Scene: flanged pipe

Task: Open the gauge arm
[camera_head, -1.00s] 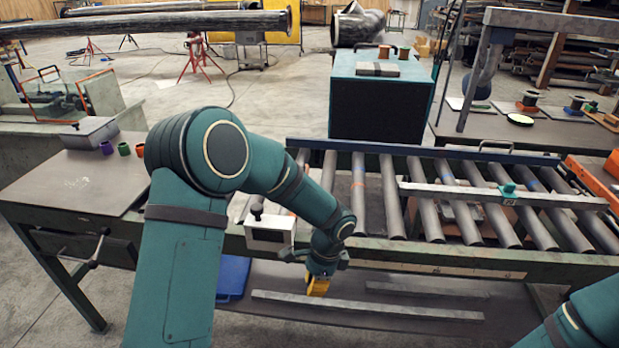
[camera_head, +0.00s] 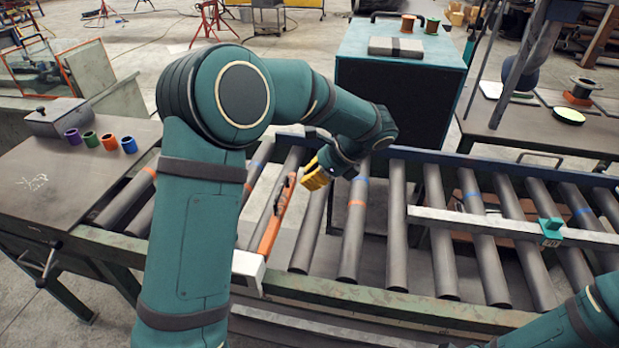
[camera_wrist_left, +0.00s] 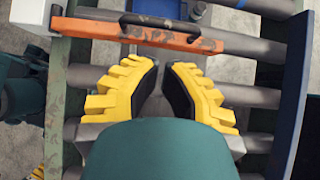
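The gauge arm is an orange bar (camera_head: 274,222) with a black handle on top. It lies across the conveyor rollers, running back from a white block (camera_head: 247,268) at the front rail. In the left wrist view the orange bar (camera_wrist_left: 90,27), its black handle (camera_wrist_left: 160,21) and part of the white block (camera_wrist_left: 30,14) cross the top. My left gripper (camera_head: 317,176) is over the rollers, just right of the bar's far end. Its yellow fingers (camera_wrist_left: 163,72) are parted with nothing between them, pointing toward the bar but apart from it in the picture. My right gripper is out of view.
A pale crossbar (camera_head: 480,226) with a teal clamp (camera_head: 550,231) spans the rollers at right. A blue rail (camera_head: 440,157) runs along the conveyor's back, before a large teal cabinet (camera_head: 400,70). Coloured cups (camera_head: 91,139) stand on the left table. The middle rollers are clear.

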